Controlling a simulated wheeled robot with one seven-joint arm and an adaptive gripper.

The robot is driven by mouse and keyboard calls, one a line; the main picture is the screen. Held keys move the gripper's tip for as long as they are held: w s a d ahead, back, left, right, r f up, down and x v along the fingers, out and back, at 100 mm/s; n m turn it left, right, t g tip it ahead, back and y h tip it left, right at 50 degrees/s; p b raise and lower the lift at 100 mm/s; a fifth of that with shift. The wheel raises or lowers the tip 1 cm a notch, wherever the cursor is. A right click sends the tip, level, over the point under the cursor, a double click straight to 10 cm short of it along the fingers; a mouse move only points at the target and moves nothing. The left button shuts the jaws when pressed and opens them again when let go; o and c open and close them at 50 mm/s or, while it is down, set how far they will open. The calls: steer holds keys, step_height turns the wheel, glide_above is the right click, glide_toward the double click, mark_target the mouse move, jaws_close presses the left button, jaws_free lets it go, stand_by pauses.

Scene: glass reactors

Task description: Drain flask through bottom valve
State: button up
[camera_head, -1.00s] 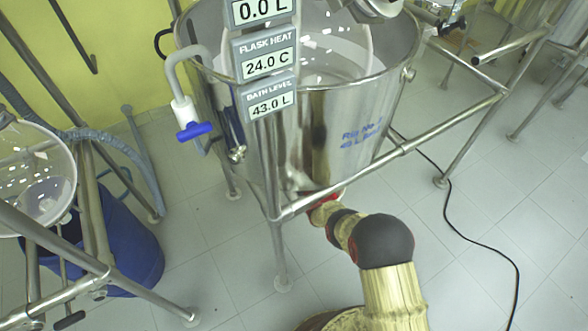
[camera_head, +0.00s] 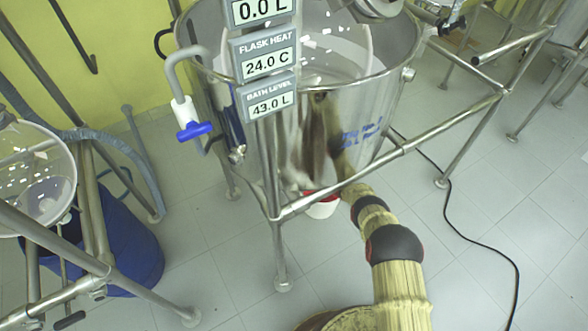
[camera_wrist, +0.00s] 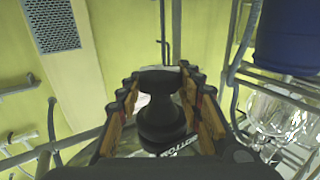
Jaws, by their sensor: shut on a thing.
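The glass flask (camera_head: 345,40) sits inside a shiny steel bath (camera_head: 375,100); displays read 0.0 L, FLASK HEAT 24.0 C and BATH LEVEL 43.0 L. In the wrist view my gripper (camera_wrist: 160,90) has a finger on each side of a black knob (camera_wrist: 160,120) with white lettering, partly legible as the bottom valve's label, and is shut on it. In the head view my arm reaches down to the bath's underside, and the gripper and knob are hidden there.
A steel tube frame (camera_head: 420,140) surrounds the bath, with a rail close to my arm. A blue-handled valve (camera_head: 195,131) hangs at the bath's left. A blue drum (camera_head: 130,250) stands at left. A black cable (camera_head: 480,245) crosses otherwise clear floor at right.

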steer(key=shift+n+g+y, duration=0.7)
steer(key=shift+n+g, duration=0.6)
steer(key=shift+g, duration=0.6)
steer(key=o, duration=1.2)
steer(key=v, duration=1.2)
steer(key=shift+c, duration=0.5)
